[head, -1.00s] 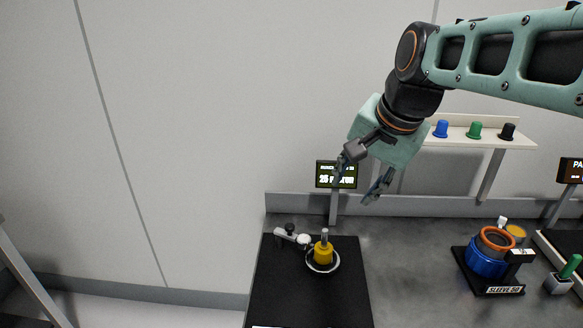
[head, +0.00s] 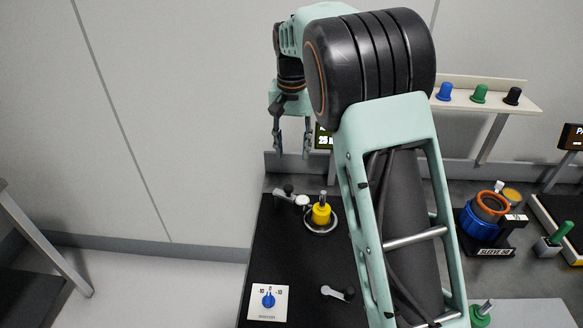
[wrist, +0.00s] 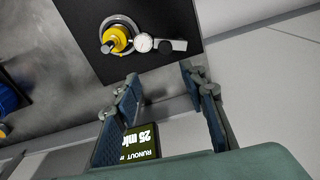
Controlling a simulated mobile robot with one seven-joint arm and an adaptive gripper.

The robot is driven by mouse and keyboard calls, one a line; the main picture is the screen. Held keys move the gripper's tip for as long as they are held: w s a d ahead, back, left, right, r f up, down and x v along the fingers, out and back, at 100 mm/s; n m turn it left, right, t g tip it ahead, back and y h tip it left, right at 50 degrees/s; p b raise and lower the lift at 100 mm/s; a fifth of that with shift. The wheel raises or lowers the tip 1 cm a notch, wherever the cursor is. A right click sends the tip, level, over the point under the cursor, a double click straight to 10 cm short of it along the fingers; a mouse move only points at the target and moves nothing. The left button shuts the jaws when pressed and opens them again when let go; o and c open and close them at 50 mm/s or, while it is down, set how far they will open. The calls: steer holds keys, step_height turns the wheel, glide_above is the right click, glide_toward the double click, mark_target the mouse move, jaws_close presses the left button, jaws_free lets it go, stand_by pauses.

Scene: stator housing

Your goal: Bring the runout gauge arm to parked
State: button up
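The runout gauge arm (head: 281,194) is a short grey arm with a black knob and a white dial (head: 302,201) at its right end. It lies beside a yellow hub (head: 321,213) with a grey shaft, set in a pale ring on the black board. In the wrist view the gauge arm (wrist: 172,45) points its dial at the hub; I cannot tell whether they touch. My gripper (head: 292,142) is open and empty, above and behind the gauge arm. In the wrist view its fingers (wrist: 160,78) stand well apart, with nothing between them.
A runout display (head: 325,138) reading 25 stands behind, partly hidden by my arm. A blue dial switch (head: 268,300) and a grey lever (head: 338,293) are on the board's front. A blue-orange sleeve unit (head: 483,216) stands right. A shelf (head: 485,95) holds coloured knobs.

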mark_target(288, 187)
steer(key=shift+n+g, duration=0.3)
steer(key=shift+n, duration=0.2)
steer(key=f, duration=0.4)
steer(key=f+p, duration=0.1)
steer(key=f, duration=0.3)
steer(key=a+f, duration=0.1)
steer(key=f, duration=0.4)
steer(key=shift+w+f, duration=0.1)
steer(key=shift+w, duration=0.2)
steer(key=shift+c, duration=0.4)
jaws_close()
